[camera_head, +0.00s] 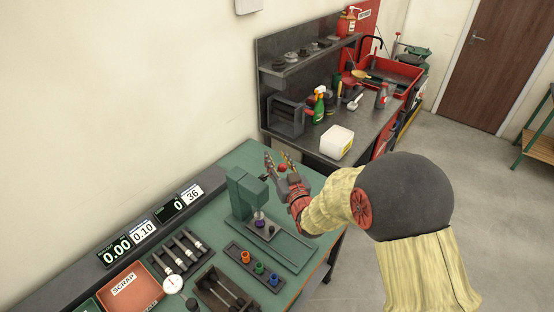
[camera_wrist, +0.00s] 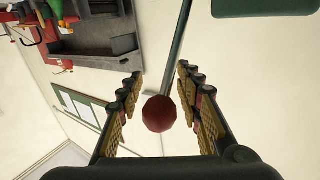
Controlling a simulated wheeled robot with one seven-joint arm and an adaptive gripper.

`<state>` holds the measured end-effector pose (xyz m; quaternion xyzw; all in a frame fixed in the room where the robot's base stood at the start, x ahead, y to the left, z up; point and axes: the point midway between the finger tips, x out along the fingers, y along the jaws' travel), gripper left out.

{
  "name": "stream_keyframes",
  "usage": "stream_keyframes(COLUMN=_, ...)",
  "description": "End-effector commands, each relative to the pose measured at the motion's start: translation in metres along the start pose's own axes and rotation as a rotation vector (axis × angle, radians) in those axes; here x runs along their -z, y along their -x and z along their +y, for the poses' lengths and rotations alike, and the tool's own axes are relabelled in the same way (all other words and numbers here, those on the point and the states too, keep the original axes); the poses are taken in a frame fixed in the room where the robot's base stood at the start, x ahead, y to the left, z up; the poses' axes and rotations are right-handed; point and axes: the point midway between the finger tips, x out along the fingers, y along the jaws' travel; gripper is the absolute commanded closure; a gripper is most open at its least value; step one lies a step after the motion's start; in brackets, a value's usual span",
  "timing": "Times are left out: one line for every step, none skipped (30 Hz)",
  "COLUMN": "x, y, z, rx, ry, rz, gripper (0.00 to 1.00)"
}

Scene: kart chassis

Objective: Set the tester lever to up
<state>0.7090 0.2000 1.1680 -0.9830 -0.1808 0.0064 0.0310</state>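The tester (camera_head: 247,196) is a green upright block on the green bench. Its lever is a dark rod (camera_wrist: 179,50) ending in a red ball knob (camera_wrist: 159,113). In the head view the red knob (camera_head: 283,168) shows just right of the tester's top, partly among my fingers. My gripper (camera_head: 279,162) is beside the tester's top. In the wrist view my gripper (camera_wrist: 160,106) is open, with one finger on each side of the knob and a visible gap on both sides. The lever's exact angle is hard to tell.
The green bench (camera_head: 222,238) carries a rack of coloured pieces (camera_head: 256,266), a red scrap tray (camera_head: 133,293) and a display strip (camera_head: 150,225). Behind stands a dark bench (camera_head: 350,119) with a spray bottle (camera_head: 319,104) and a white tub (camera_head: 336,142). Open floor lies at right.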

Motion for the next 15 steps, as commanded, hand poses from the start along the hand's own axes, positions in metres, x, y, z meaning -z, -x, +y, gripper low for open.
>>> stream_keyframes(x=0.0002, y=-0.0002, z=-0.0001, rx=0.000, ry=0.000, rz=0.000, gripper=0.64)
stream_keyframes(x=0.0003, y=-0.0001, z=-0.0001, rx=0.000, ry=0.000, rz=0.000, gripper=0.64)
stream_keyframes(x=0.0003, y=-0.0001, z=-0.0001, rx=0.000, ry=0.000, rz=0.000, gripper=0.64)
stream_keyframes(x=0.0003, y=0.0000, z=-0.0001, rx=0.000, ry=0.000, rz=0.000, gripper=0.64)
stream_keyframes(x=0.0004, y=0.0000, z=-0.0001, rx=0.000, ry=0.000, rz=0.001, gripper=0.64)
stream_keyframes(x=0.0004, y=0.0000, z=-0.0001, rx=0.000, ry=0.000, rz=0.001, gripper=0.67)
stream_keyframes(x=0.0004, y=0.0000, z=-0.0001, rx=0.000, ry=0.000, rz=0.001, gripper=0.68)
stream_keyframes(x=0.0004, y=0.0001, z=-0.0001, rx=0.000, ry=0.000, rz=0.001, gripper=0.70)
stream_keyframes(x=0.0004, y=0.0001, z=-0.0001, rx=0.000, ry=0.000, rz=0.001, gripper=0.72)
stream_keyframes(x=0.0004, y=0.0001, z=-0.0001, rx=0.000, ry=0.000, rz=0.001, gripper=0.74)
stream_keyframes(x=0.0004, y=0.0001, z=-0.0001, rx=0.000, ry=0.000, rz=0.001, gripper=0.76)
stream_keyframes(x=0.0005, y=0.0001, z=-0.0001, rx=0.000, ry=0.000, rz=0.001, gripper=0.78)
stream_keyframes(x=0.0005, y=0.0001, z=-0.0001, rx=0.000, ry=0.000, rz=0.001, gripper=0.80)
stream_keyframes(x=0.0005, y=0.0001, z=-0.0001, rx=0.000, ry=0.000, rz=0.001, gripper=0.81)
stream_keyframes(x=0.0004, y=0.0001, z=-0.0001, rx=0.000, ry=0.000, rz=0.001, gripper=0.84)
